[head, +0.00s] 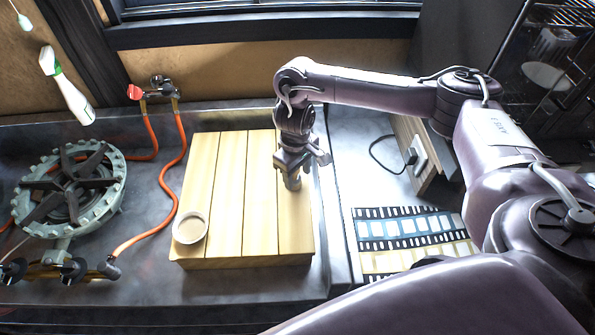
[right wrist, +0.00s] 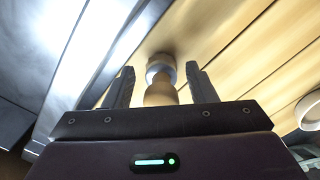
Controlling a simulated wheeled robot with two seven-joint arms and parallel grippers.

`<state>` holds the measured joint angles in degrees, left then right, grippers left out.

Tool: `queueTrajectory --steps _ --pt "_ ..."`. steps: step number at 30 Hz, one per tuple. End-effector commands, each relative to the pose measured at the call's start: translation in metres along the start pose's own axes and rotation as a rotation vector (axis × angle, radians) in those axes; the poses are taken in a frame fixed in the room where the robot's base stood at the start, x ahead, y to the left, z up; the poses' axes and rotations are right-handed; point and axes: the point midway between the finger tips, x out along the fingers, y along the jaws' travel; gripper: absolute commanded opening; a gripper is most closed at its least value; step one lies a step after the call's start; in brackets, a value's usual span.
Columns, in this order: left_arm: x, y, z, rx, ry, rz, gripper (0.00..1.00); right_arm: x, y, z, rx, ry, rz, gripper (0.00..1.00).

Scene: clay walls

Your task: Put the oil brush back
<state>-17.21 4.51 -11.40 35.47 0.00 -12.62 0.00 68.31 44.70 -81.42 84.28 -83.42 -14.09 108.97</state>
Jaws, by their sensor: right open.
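My right gripper (head: 301,161) points down over the right part of the slatted wooden board (head: 228,165). Its two fingers are apart in the right wrist view (right wrist: 160,70). Between them stands a small object with a rounded wooden end and a grey band, which looks like the oil brush (right wrist: 160,94). In the head view only its lower part (head: 292,183) shows below the gripper. I cannot tell whether a finger touches it. A small round bowl (head: 190,229) sits at the board's front left; its rim shows in the right wrist view (right wrist: 309,108). My left gripper is out of view.
A gas burner (head: 70,190) with red hoses (head: 168,190) stands left of the board. A spray bottle (head: 67,88) is at the back left. A film-strip patterned mat (head: 410,232) and a socket block (head: 417,155) lie to the right.

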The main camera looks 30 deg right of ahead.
Motion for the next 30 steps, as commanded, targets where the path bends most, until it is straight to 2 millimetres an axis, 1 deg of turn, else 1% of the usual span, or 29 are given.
queueTrajectory --steps 2,5,8,15,21,25,30 --pt "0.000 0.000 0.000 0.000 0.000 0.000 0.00 -0.002 0.000 0.000 0.000 0.001 0.000 0.51" --pt "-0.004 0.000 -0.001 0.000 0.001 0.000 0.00 -0.011 0.001 -0.001 -0.001 0.002 0.002 0.51" --pt "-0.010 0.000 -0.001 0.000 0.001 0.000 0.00 -0.028 0.001 -0.001 -0.002 0.004 0.003 0.51" --pt "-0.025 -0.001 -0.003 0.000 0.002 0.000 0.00 -0.079 0.001 -0.002 -0.002 0.006 0.004 0.51" --pt "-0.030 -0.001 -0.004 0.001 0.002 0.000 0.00 -0.109 0.001 -0.001 -0.001 0.004 0.003 0.51" --pt "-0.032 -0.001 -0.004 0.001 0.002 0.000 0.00 -0.119 0.000 0.000 0.000 0.002 0.001 0.51" --pt "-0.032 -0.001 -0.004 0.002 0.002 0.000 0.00 -0.123 0.000 0.000 0.000 0.000 0.000 0.51"
